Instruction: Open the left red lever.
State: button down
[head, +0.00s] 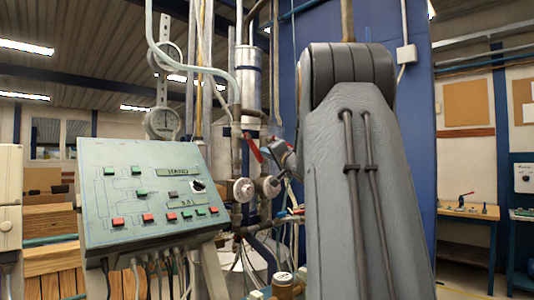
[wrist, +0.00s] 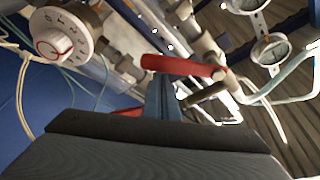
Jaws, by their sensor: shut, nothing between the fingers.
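In the head view a red lever (head: 254,148) slants on the pipework left of my arm. A second red lever (head: 291,213) sits lower and to its right. In the wrist view a red lever (wrist: 183,66) lies across the picture just beyond my gripper (wrist: 164,90), whose narrow fingers are shut and empty. The fingertips are at the lever, but I cannot tell whether they touch it. Another red piece (wrist: 126,111) shows to the left, partly hidden by the gripper body. My arm hides part of the pipework in the head view.
A control panel (head: 150,195) with buttons stands at left. White dial knobs (head: 243,189) sit on the pipes below the upper lever; one numbered knob (wrist: 63,34) is in the wrist view. Gauges (head: 162,123) hang above. Pipes and hoses crowd the space around my gripper.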

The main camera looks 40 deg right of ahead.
aim_at(261, 160)
jog(key=shift+a+m+p, duration=0.1)
jog(key=shift+m+p, duration=0.2)
jog(key=shift+p, duration=0.4)
jog(key=a+m+p, duration=0.1)
jog(key=p, duration=0.2)
jog(key=a+f+m+g+p, duration=0.1)
jog(key=m+p, duration=0.1)
jog(key=p, duration=0.2)
jog(key=a+f+m+p, duration=0.1)
jog(key=m+p, duration=0.1)
jog(key=p, duration=0.1)
jog(key=shift+s+g+h+p, duration=0.2)
jog(key=shift+g+h+p, duration=0.2)
jog(key=shift+a+f+p, duration=0.3)
jog(key=shift+a+p, duration=0.1)
jog(key=shift+a, duration=0.1)
jog(key=shift+a+f+p, duration=0.25)
jog(key=shift+a+p, duration=0.15)
jog(key=shift+a, duration=0.05)
jog(key=shift+d, duration=0.1)
jog(key=d+p, duration=0.2)
jog(key=d, duration=0.1)
jog(key=shift+d, duration=0.35)
jog(key=shift+s+d, duration=0.15)
jog(key=shift+s, duration=0.05)
jog(key=b+v, duration=0.3)
jog(key=v, duration=0.6)
jog(key=shift+s+r, duration=0.2)
jog(key=shift+r, duration=0.1)
